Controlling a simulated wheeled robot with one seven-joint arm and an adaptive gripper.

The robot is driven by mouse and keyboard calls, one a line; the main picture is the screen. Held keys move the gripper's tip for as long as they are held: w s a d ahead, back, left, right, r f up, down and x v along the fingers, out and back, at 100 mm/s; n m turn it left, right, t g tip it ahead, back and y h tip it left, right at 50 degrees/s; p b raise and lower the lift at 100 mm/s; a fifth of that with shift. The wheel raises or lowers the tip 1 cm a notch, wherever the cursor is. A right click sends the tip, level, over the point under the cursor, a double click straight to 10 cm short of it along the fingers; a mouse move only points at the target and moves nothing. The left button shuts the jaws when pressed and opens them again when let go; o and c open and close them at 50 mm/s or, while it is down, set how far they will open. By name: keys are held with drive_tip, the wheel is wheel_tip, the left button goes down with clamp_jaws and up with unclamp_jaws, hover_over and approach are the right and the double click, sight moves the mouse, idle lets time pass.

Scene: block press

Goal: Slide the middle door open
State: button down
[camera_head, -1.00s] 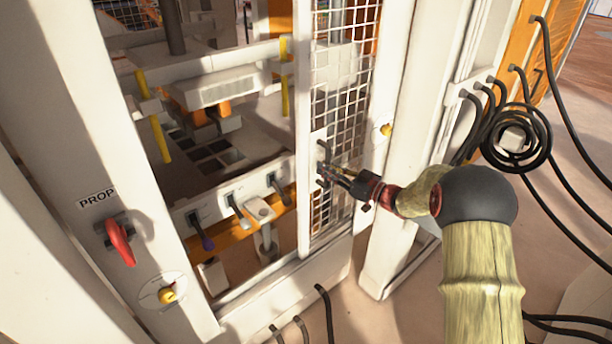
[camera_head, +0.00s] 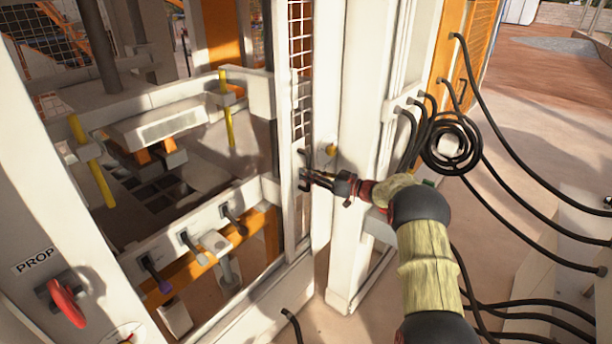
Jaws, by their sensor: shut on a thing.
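The middle door (camera_head: 300,104) is a white-framed panel with wire mesh. It stands at the right side of the press opening, close to the white post, and only a narrow strip of mesh shows. Its dark handle (camera_head: 304,158) is on the white left frame of the door. My gripper (camera_head: 305,180) reaches in from the right and is shut on the handle. The fingertips partly cover the handle. The opening to the left of the door is wide and clear of mesh.
Inside the press are levers on a white rail (camera_head: 188,230) and yellow rods (camera_head: 228,115). A red switch (camera_head: 67,302) is on the left post. A white post (camera_head: 365,130) stands right of the door. Black cables (camera_head: 455,148) hang at right.

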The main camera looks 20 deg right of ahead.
drive_tip(key=c, duration=1.8)
unclamp_jaws()
drive_tip(key=shift+c, duration=0.2)
drive_tip(key=v, duration=1.2)
